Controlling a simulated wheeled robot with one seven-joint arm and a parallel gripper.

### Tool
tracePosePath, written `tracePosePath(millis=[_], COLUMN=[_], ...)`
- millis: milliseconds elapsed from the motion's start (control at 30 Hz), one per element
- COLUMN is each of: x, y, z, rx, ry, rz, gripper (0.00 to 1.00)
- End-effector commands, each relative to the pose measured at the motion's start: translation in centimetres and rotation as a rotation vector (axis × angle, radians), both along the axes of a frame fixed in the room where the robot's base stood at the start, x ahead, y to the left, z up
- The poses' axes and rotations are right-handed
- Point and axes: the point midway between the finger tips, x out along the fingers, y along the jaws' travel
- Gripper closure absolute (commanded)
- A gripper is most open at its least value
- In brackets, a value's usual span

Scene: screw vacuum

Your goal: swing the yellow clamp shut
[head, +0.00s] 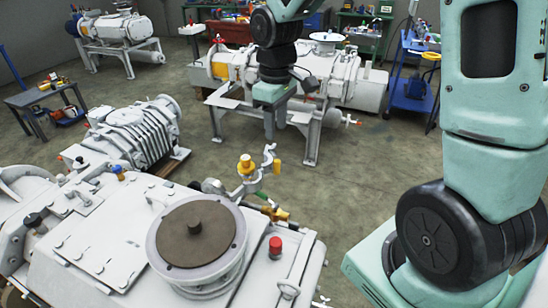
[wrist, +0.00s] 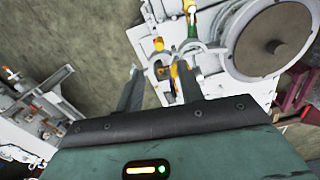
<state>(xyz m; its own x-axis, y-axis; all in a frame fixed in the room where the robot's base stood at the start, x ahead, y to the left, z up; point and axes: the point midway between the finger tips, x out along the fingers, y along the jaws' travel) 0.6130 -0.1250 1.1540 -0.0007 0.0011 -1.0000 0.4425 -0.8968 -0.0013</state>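My gripper (head: 269,136) points down in the head view, above the fittings at the far end of the white vacuum pump (head: 110,235). In the wrist view its two fingers (wrist: 156,76) are spread apart with nothing held. A yellow block (head: 246,165) sits on the pipe fitting, with a small yellow lever-like piece (head: 277,168) to its right; I cannot tell which is the clamp's moving part. In the wrist view a yellow block (wrist: 158,44) lies beyond the fingertips, and a narrow yellow piece (wrist: 174,71) shows beside the right finger. Contact cannot be made out.
A brass and green valve (head: 270,208) sits close by the yellow parts. A round flange with a brown disc (head: 195,232) and a red knob (head: 275,246) stand on the pump. Another white pump (head: 345,80) stands behind my gripper. Open floor (head: 370,190) lies to the right.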

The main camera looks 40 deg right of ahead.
Motion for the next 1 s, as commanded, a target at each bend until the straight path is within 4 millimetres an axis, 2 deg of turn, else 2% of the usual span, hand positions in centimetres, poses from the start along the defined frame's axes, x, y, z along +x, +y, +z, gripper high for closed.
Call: tracePosePath(millis=[300,500,700,1000], x=[-0.1,-0.1,0.0,0.0], y=[0.1,0.1,0.1,0.0], z=[-6.7,-9.7,-11.1,-11.3], rx=[0.001,0.0,0.0,0.0], ry=[0.006,0.004,0.0,-0.001], rz=[0.002,0.001,0.001,0.0], gripper=[0.62,0.62,0.62,0.62])
